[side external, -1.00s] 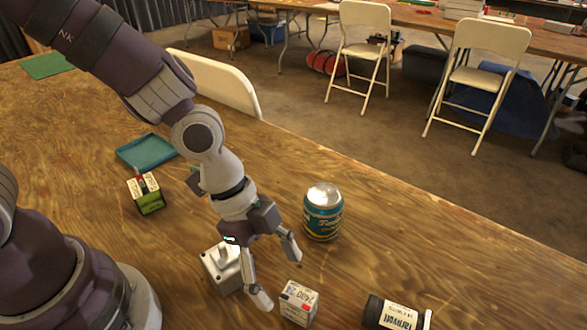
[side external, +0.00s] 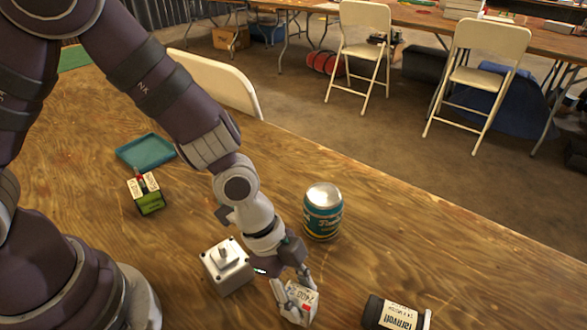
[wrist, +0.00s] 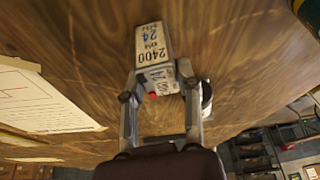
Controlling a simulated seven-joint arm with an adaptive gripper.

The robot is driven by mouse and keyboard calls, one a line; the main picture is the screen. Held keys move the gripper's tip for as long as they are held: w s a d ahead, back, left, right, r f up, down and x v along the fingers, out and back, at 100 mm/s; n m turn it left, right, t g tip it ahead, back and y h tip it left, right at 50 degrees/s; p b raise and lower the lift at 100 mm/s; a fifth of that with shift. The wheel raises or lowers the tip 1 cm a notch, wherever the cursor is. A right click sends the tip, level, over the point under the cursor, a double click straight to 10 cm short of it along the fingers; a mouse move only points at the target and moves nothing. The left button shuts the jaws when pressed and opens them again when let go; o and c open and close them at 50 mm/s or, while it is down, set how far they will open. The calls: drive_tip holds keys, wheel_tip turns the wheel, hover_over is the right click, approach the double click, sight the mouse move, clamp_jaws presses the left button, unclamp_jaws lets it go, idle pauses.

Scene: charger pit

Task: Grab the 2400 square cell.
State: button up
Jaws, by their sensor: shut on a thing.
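The 2400 square cell (side external: 302,298) is a small white block with printed numbers, at the bottom centre in the side view. It also shows in the wrist view (wrist: 152,55), with "2400" and "24" on its faces and a small red spot at its near end. My gripper (side external: 295,292) points down at it, with a finger on each side, and is shut on it. In the wrist view the fingers close on its near end. The cell looks slightly tilted; I cannot tell whether its underside touches the table.
A grey motor-like block (side external: 226,267) stands close left of my gripper. A teal can (side external: 323,213) stands behind it. A black bottle with a white label (side external: 396,315) lies to the right. A green block (side external: 147,194) and a teal tray (side external: 146,151) are farther left.

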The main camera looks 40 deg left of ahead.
clamp_jaws()
